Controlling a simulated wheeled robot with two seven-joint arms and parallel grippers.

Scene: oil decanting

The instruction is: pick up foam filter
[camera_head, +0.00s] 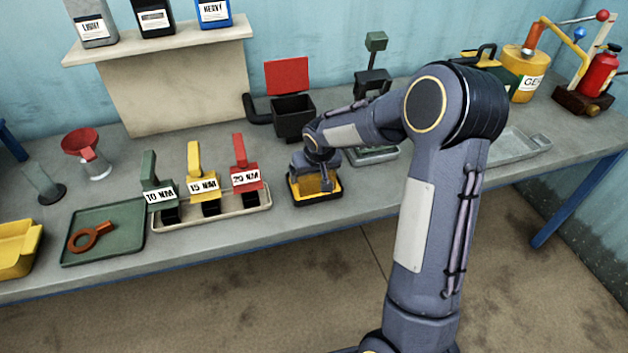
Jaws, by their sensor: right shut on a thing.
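My right arm reaches in from the lower right, and its right gripper (325,187) points down into a small black tray near the table's front edge. The gripper is shut on a yellow piece, which looks like the foam filter (305,188). The filter sits low, within the tray's outline; I cannot tell whether it touches the tray floor. My gripper and wrist hide part of it. My left gripper is out of view.
Left of the tray, a beige rack (225,218) holds green, yellow and red torque tools. A green tray (105,250) holds an orange ring tool (90,238). A black bin with a red lid (287,76) stands behind. Yellow and red cans stand at the back right.

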